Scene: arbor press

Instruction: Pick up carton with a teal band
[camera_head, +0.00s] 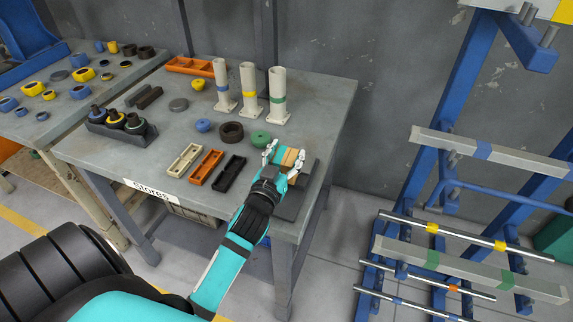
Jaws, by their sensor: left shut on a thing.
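My left gripper (284,158) reaches over the right front corner of the grey table. Its two fingers are shut on a small tan carton (290,156), one finger on each side. A teal patch shows beside the tan, but the fingers cover part of the carton and I cannot clearly make out the band. A dark flat plate (294,205) lies under the gripper at the table's right edge. I cannot tell whether the carton touches it. My right gripper is not in view.
On the table (330,95) stand several pale upright tubes (248,85), a dark ring (231,132) and a green ring (260,138). Narrow trays (207,166) lie left of the gripper. A blue rack with bars (470,255) stands at right.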

